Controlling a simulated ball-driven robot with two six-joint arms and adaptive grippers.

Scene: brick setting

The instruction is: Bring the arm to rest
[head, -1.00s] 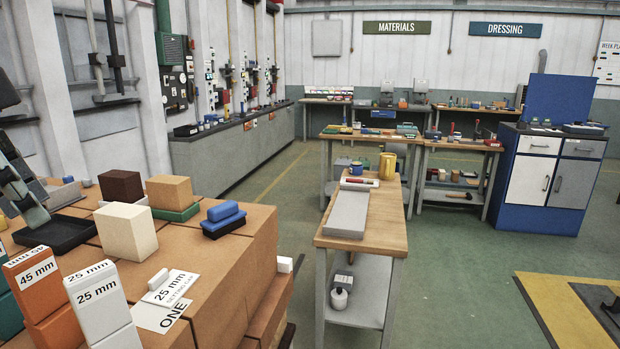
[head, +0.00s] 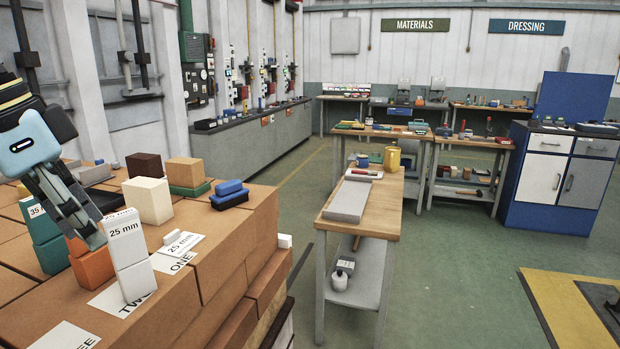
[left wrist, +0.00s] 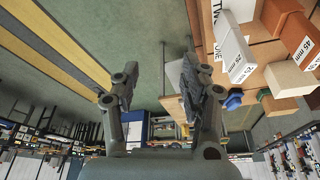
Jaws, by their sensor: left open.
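My left gripper (head: 80,212) hangs over the brick stack at the left of the head view, its fingers pointing down and to the right. In the left wrist view its two fingers (left wrist: 162,85) stand apart with nothing between them. In the head view the fingers overlap an orange block (head: 92,268); I cannot tell whether they touch it. A white block marked 25 mm (head: 132,280) stands upright just right of the fingers. My right gripper is in neither view.
The brick stack (head: 225,250) carries a teal block (head: 45,240), a cream block (head: 148,203), a blue brush-like block (head: 230,191) and paper labels. A wooden bench (head: 385,210) stands to the right. Green floor (head: 450,285) is clear beyond it.

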